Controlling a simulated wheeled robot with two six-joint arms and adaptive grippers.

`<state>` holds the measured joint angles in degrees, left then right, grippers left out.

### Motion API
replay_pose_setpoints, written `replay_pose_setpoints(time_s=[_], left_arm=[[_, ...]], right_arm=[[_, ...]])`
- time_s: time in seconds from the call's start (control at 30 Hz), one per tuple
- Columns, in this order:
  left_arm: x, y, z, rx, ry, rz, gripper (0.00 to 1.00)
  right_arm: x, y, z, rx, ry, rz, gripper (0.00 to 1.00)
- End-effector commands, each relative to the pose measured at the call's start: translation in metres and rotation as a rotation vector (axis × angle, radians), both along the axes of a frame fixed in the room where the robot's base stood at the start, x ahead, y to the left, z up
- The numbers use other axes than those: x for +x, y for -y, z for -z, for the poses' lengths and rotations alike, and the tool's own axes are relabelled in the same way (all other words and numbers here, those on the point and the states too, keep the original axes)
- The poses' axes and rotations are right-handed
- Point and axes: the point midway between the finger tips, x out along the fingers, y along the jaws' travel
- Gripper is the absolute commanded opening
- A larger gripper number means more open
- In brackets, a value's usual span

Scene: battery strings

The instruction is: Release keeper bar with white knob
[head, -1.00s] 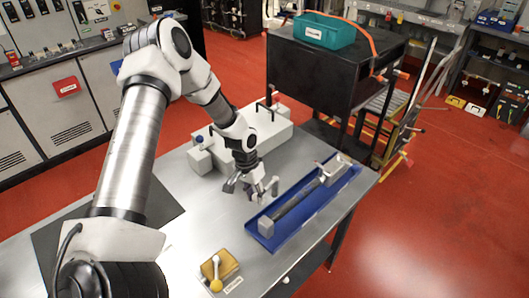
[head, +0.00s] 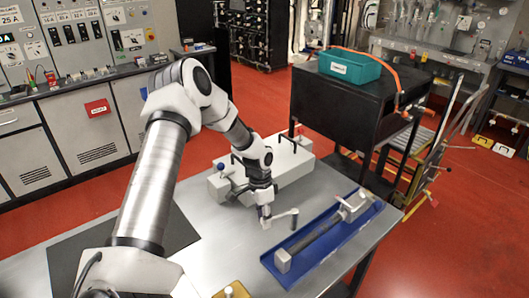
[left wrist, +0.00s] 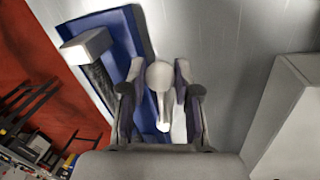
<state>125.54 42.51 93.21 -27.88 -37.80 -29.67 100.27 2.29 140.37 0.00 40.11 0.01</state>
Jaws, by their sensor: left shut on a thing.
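My left gripper (head: 265,216) points down over the metal table and is shut on the white knob (left wrist: 160,75) of the keeper bar (head: 282,217). In the left wrist view the round, pale knob sits between the two fingers (left wrist: 160,92), with a pale rod below it. In the head view the bar reaches right from the fingertips to a short upright post, just left of the blue tray (head: 345,240). The fingers hide the knob in the head view. My right gripper is not in view.
The blue tray holds a long dark rod with pale end blocks (head: 283,260). A long pale box (head: 285,170) with black handles stands behind the gripper. A yellow block (head: 230,291) is at the front edge. A black cart with a teal bin (head: 349,66) stands behind.

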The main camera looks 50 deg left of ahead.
Motion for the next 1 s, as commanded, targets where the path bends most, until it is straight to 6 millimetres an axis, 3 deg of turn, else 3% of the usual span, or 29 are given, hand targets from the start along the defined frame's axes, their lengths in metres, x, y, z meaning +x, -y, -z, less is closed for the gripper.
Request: replay_pose_setpoints(time_s=[0.17, 0.2, 0.27, 0.67, 1.0], left_arm=[[0.003, -0.002, 0.000, 0.006, 0.010, 0.000, 0.00], [0.003, -0.003, -0.001, 0.006, 0.011, -0.001, 0.35], [0.003, -0.003, -0.001, 0.007, 0.011, -0.002, 0.56], [0.004, -0.003, -0.009, 0.003, 0.009, -0.002, 0.57], [0.010, -0.019, -0.086, 0.002, 0.013, -0.004, 0.57]], right_arm=[[0.000, 0.000, 0.000, 0.000, 0.000, 0.000, 0.00], [0.000, 0.000, 0.000, 0.000, 0.000, 0.000, 0.00], [0.000, 0.000, 0.000, 0.000, 0.000, 0.000, 0.00], [0.000, 0.000, 0.000, 0.000, 0.000, 0.000, 0.00], [0.000, 0.000, 0.000, 0.000, 0.000, 0.000, 0.00]])
